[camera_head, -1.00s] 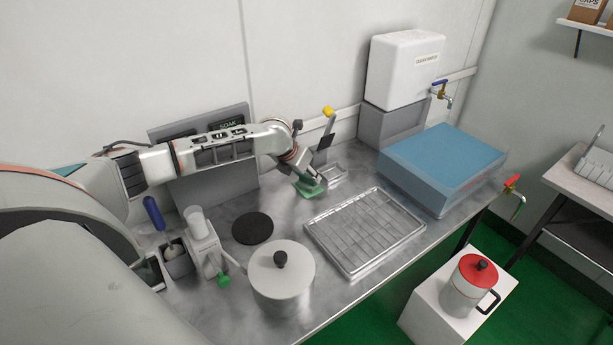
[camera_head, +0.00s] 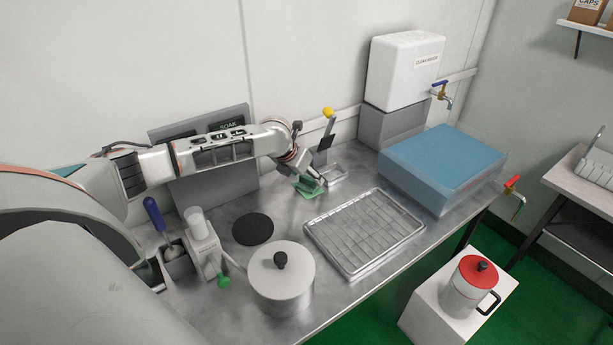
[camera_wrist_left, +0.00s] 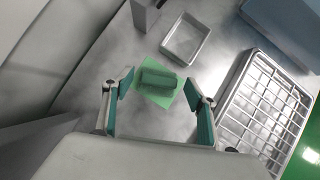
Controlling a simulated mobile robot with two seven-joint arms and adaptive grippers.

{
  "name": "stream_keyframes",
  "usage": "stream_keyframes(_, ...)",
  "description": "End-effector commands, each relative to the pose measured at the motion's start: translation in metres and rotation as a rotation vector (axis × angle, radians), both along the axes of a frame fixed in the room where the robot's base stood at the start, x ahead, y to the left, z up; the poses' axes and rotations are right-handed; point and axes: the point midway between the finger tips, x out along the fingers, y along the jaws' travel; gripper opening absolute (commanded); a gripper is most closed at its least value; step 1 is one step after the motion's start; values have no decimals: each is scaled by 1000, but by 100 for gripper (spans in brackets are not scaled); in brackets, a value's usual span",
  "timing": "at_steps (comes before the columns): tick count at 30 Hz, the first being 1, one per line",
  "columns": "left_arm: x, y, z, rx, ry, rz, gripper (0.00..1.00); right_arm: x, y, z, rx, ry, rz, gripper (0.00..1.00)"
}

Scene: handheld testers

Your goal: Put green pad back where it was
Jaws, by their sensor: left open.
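The green pad (camera_wrist_left: 158,82) is a darker green block lying on a lighter green square (camera_wrist_left: 150,98) in the left wrist view. In the head view the green (camera_head: 308,188) shows on the steel counter, partly covered by my left gripper (camera_head: 312,177). In the left wrist view my left gripper (camera_wrist_left: 160,86) is open, its fingers standing on either side of the pad with gaps between. The pad does not look gripped. My right gripper is in neither view.
A small open metal tray (camera_wrist_left: 186,40) lies just beyond the pad. A wire rack (camera_head: 365,232) is to the right, with a blue-topped box (camera_head: 443,165) behind it. A lidded pot (camera_head: 281,280) and a black disc (camera_head: 253,229) are nearer the front.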

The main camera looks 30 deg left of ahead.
Motion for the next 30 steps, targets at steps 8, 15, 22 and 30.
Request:
stream_keyframes(8, -28, 1, 48, 2, -4, -1, 58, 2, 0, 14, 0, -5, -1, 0)
stream_keyframes(15, -52, 1, 83, 1, -3, 0, 58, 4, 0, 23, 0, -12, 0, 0)
stream_keyframes(22, -62, 1, 96, 1, -1, 1, 58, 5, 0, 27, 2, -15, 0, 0)
stream_keyframes(30, -62, 1, 97, 1, -1, 1, 58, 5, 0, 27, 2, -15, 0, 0)
